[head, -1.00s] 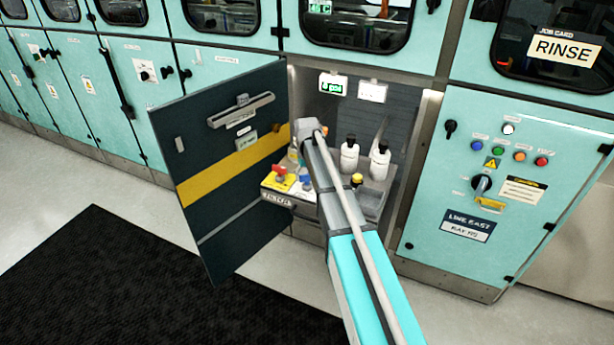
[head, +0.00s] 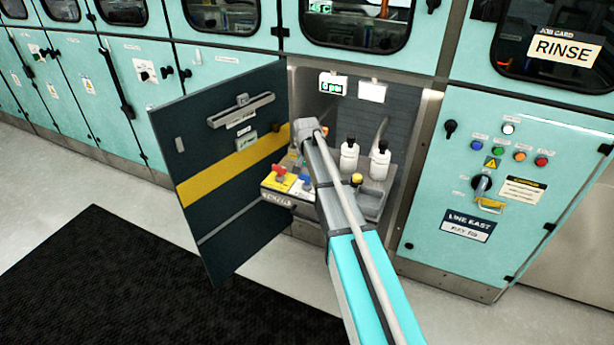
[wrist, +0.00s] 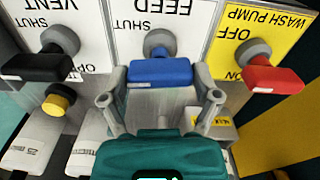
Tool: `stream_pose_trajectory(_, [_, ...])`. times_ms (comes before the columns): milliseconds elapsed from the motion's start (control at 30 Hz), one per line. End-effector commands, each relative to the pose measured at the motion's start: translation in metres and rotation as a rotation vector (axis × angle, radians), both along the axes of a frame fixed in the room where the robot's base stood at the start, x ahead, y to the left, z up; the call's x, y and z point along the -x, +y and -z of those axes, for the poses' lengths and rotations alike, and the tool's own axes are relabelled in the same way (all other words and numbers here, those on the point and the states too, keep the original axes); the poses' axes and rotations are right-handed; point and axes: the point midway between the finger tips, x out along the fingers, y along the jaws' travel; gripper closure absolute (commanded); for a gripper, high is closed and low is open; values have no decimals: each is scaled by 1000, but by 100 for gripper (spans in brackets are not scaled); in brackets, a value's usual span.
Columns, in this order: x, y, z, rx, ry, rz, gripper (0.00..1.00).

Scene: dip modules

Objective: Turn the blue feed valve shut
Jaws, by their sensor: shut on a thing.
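The blue feed valve handle (wrist: 160,72) sits on a grey hub under an upside-down FEED label in the wrist view. It lies crosswise in that picture, with an upside-down SHUT mark above and left of its hub. My gripper (wrist: 161,80) has one finger at each end of the blue handle and is shut on it. In the head view, a small blue patch of the valve (head: 306,180) shows beside my forearm, which hides much of the area around it.
The black vent handle (wrist: 45,66) and red wash pump handle (wrist: 272,78) flank the feed valve closely. The dark cabinet door (head: 225,170) stands open at left. White bottles (head: 349,157) stand inside, below a small display (head: 333,85).

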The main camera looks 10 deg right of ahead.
Motion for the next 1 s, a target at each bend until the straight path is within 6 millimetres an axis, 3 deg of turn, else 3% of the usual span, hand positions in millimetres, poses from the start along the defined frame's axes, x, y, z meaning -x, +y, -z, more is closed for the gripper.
stream_pose_trajectory(300, [0, 0, 0, 0, 1, 125, 68])
stream_pose_trajectory(733, [0, 0, 0, 0, 1, 142, 68])
stream_pose_trajectory(767, [0, 0, 0, 0, 1, 142, 18])
stream_pose_trajectory(867, [0, 0, 0, 0, 1, 141, 0])
stream_pose_trajectory(1000, [0, 0, 0, 0, 0, 140, 0])
